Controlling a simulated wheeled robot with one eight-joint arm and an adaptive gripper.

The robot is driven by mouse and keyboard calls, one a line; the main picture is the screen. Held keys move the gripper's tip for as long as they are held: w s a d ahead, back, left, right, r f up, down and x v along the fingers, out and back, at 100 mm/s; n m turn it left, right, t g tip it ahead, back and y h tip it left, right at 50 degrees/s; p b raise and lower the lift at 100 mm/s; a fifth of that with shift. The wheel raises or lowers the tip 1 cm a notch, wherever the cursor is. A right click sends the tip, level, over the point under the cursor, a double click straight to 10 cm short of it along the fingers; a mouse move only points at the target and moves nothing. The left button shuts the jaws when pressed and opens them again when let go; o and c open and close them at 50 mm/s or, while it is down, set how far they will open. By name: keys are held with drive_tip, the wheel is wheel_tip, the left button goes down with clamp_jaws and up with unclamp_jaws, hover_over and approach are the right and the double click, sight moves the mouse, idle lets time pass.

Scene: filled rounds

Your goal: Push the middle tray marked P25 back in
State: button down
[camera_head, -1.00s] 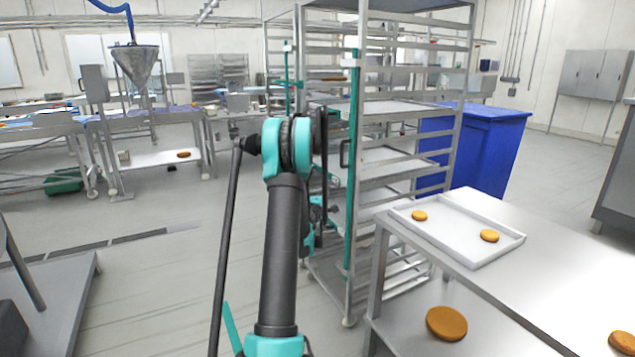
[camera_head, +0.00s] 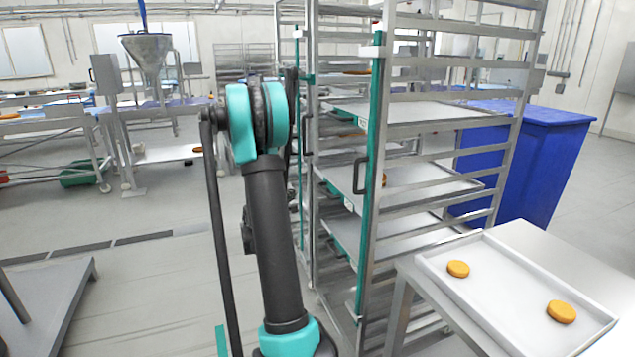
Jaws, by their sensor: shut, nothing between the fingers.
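A tall metal rack (camera_head: 372,300) with teal uprights stands right of centre and holds several flat grey trays. An upper tray (camera_head: 430,112), a middle tray (camera_head: 430,184) and a lower tray (camera_head: 400,238) show one above another. The middle tray has a round brown biscuit (camera_head: 385,180) on it, and its left end shows beyond the teal upright. Small white tags show at the trays' left ends, but I cannot read P25 on any. My arm stands upright left of the rack. My gripper does not show; the arm may be hiding it.
A steel table (camera_head: 540,243) at the lower right carries a white tray (camera_head: 510,285) with two biscuits, close to the rack. A blue bin (camera_head: 535,160) stands behind the rack. A low grey platform (camera_head: 50,300) is at the lower left. Open floor lies between it and my arm.

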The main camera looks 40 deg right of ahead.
sight(321, 186)
drive_tip(key=s+d+x, duration=0.1)
drive_tip(key=s+x, duration=0.1)
drive_tip(key=x, duration=1.1)
drive_tip(key=shift+d+f, duration=0.15)
drive_tip(key=shift+f, duration=0.05)
drive_tip(key=shift+s+d, duration=0.2)
drive_tip(key=shift+d, duration=0.55)
drive_tip(key=shift+s+d, duration=0.2)
drive_tip(key=shift+d, duration=0.6)
drive_tip(key=shift+s+d, duration=0.2)
drive_tip(key=shift+d, duration=0.55)
drive_tip(key=shift+w+a+r, duration=0.1)
drive_tip(key=shift+a+r, duration=0.05)
drive_tip(key=shift+a, duration=0.25)
drive_tip(key=w+a+v, duration=0.1)
drive_tip(key=w+v, duration=0.1)
drive_tip(key=v, duration=1)
drive_tip(key=shift+s+a, duration=0.15)
drive_tip(key=shift+a, duration=0.2)
